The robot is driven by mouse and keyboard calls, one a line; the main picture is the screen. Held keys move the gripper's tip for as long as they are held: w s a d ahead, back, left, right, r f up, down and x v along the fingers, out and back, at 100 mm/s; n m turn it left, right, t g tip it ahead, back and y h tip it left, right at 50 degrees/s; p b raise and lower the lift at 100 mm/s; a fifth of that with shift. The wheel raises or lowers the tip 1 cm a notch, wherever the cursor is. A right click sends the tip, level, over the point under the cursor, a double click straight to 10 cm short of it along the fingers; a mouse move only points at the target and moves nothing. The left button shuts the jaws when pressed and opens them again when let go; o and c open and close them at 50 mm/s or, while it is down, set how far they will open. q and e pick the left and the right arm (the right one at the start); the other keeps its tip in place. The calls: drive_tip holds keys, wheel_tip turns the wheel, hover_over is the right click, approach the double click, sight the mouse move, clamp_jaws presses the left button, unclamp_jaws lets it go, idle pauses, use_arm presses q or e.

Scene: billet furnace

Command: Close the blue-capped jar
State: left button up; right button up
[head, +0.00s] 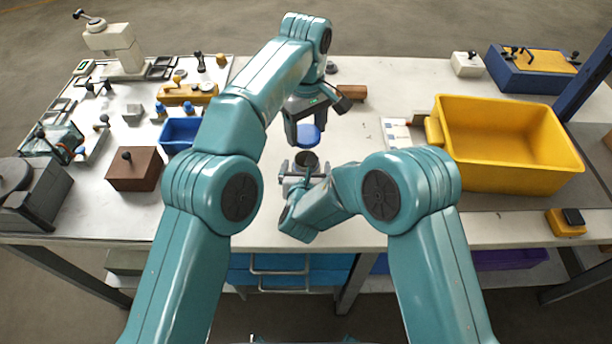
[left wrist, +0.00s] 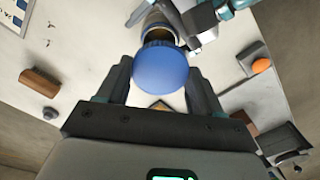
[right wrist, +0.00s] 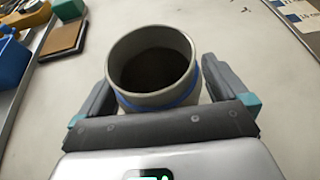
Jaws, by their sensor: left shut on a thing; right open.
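My left gripper (head: 306,118) is shut on the blue cap (head: 308,135) and holds it above the table, just behind the jar in the head view. The cap shows between the fingers in the left wrist view (left wrist: 160,68). The jar (head: 307,160) stands uncapped on the table; the right wrist view shows its grey rim, dark inside and blue band (right wrist: 150,75). The left wrist view shows the cap overlapping part of the jar (left wrist: 157,27). My right gripper (right wrist: 158,88) is open, with one finger on each side of the jar.
A large yellow bin (head: 510,150) stands at the right. A blue tray (head: 181,132) and a brown box (head: 135,170) are on the left. The white tabletop behind the jar is partly clear.

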drive_tip(key=shift+c, duration=0.3)
drive_tip(key=c, duration=1.4)
use_arm(q)
hover_over(306, 155)
drive_tip(key=s, duration=0.3)
drive_tip(key=shift+w+f, duration=0.15)
drive_tip(key=shift+f, duration=1.15)
drive_tip(key=shift+w+f, duration=0.1)
drive_tip(key=shift+f, duration=1.15)
use_arm(e)
drive_tip(key=shift+o, duration=0.2)
use_arm(q)
drive_tip(key=shift+f, duration=0.85)
drive_tip(key=shift+f, duration=0.75)
use_arm(e)
clamp_jaws()
use_arm(q)
drive_tip(key=m, duration=0.7)
drive_tip(key=shift+f, duration=0.15)
use_arm(e)
drive_tip(key=shift+r, duration=0.1)
use_arm(q)
drive_tip(key=m, duration=0.6)
drive_tip(key=shift+s, duration=0.1)
